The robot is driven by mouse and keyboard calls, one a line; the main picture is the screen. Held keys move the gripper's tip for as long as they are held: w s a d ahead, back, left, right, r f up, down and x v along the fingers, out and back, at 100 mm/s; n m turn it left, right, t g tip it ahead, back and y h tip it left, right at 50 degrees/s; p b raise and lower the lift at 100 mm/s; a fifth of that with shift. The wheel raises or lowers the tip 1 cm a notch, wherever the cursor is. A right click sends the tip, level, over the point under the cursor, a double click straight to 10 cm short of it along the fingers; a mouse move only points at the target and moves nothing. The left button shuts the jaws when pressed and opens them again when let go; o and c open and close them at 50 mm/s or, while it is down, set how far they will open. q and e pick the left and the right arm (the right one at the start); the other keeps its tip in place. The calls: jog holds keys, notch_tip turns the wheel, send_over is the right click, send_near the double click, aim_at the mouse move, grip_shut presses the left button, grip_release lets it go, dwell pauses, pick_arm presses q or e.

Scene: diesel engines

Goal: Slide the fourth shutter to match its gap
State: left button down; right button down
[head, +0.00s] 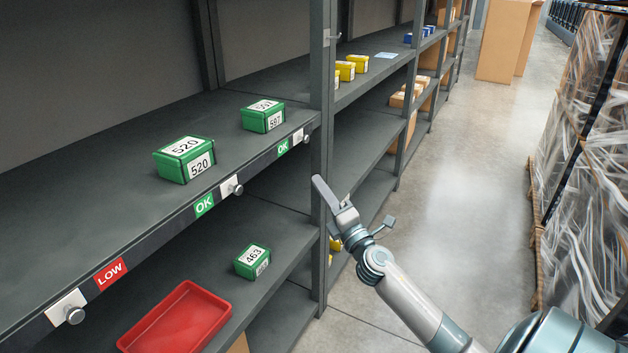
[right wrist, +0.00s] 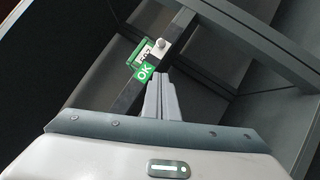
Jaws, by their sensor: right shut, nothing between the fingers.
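Three white shutters with round knobs show on the upper shelf's front edge in the head view. The near shutter (head: 66,307) is beside a red LOW label (head: 110,273). The middle shutter (head: 228,188) is beside a green OK label (head: 204,205). The far shutter (head: 298,137) is by the upright, beside another green OK label (head: 283,148). I cannot tell which is the fourth. My right gripper (head: 318,183) is shut and empty, in front of the upright and below the far knob. In the right wrist view its fingers (right wrist: 158,77) are together near an OK label (right wrist: 145,72) and a knob (right wrist: 160,44).
Green boxes marked 520 (head: 184,160) and 597 (head: 263,116) stand on the upper shelf. A green 463 box (head: 252,260) and a red tray (head: 180,318) are on the lower shelf. The aisle floor (head: 460,150) is clear; wrapped pallets (head: 590,150) stand right.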

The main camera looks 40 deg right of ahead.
pick_arm(q)
jog(key=shift+w+d+r, duration=0.4)
jog(key=shift+w+d, duration=0.05)
jog(key=shift+d, duration=0.15)
pick_arm(e)
jog(key=shift+v, duration=0.85)
